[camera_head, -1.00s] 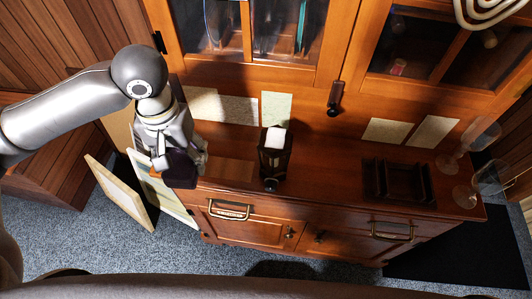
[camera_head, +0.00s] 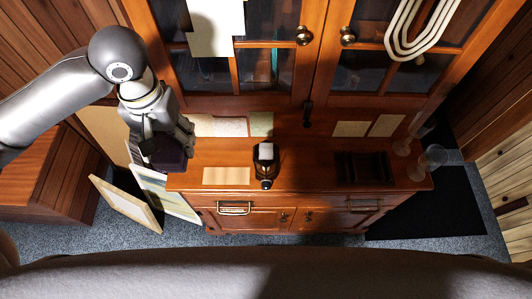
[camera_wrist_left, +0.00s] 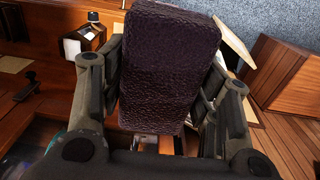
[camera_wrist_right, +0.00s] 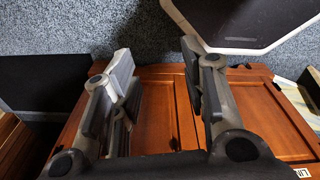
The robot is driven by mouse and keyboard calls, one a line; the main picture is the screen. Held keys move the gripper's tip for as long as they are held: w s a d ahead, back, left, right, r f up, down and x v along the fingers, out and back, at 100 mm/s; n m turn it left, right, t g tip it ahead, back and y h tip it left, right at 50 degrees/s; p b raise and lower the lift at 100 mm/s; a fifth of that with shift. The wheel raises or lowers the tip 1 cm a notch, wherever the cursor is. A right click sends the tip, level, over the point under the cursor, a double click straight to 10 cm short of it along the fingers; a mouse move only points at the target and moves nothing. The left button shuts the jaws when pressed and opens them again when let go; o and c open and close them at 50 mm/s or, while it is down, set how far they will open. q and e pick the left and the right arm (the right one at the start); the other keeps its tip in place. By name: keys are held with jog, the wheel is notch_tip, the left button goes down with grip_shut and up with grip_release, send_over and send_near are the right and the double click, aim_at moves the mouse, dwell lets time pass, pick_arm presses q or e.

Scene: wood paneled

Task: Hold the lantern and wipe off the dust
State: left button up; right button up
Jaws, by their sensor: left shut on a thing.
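The lantern (camera_head: 265,165) is a dark frame with a white candle inside, standing upright at the front middle of the sideboard top (camera_head: 320,170). It also shows at the upper left of the left wrist view (camera_wrist_left: 86,38). My left gripper (camera_head: 165,145) is shut on a dark purple, rough-textured block (camera_head: 168,153), perhaps a duster or sponge. It holds the block at the sideboard's left end, apart from the lantern. The block (camera_wrist_left: 168,65) fills the space between the fingers in the left wrist view. My right gripper (camera_wrist_right: 155,60) is open and empty, seen only in its wrist view.
A dark tray-like holder (camera_head: 363,168) and clear glasses (camera_head: 431,160) stand right of the lantern. Papers (camera_head: 228,127) lie along the back. Glass doors (camera_head: 270,70) rise behind. Framed panels (camera_head: 126,203) lean at the left end.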

aim_at(267, 164)
jog(key=shift+s+a+r, duration=0.25)
jog(key=shift+a+r, duration=0.05)
jog(key=shift+a, duration=0.3)
jog(key=shift+o, duration=1.1)
jog(key=shift+d, duration=0.15)
jog(key=o, duration=0.9)
jog(key=w+r+n+t, duration=0.1)
jog(key=w+r+t, duration=0.1)
jog(key=w, duration=0.8)
jog(key=shift+a+r+t+y, duration=0.3)
jog(key=shift+t+y, duration=0.1)
jog(key=shift+t, duration=0.3)
jog(key=w+a+r+n+t+y, duration=0.2)
jog(key=w+a+r+t, duration=0.15)
jog(key=w+r, duration=0.45)
jog(key=w+a+r+n+t+y, duration=0.2)
jog(key=w+a+r+y, duration=0.35)
jog(key=r, duration=0.35)
jog(key=w+a+r+n+t+y, duration=0.25)
jog(key=w+a+r+y, duration=0.25)
jog(key=w+r, duration=0.3)
jog(key=shift+m+h, duration=0.25)
jog(key=shift+m, duration=0.2)
jog(key=x, duration=0.7)
jog(key=r+x, duration=0.1)
jog(key=x, duration=0.3)
jog(key=shift+a+r, duration=0.1)
jog(key=shift+a, duration=0.1)
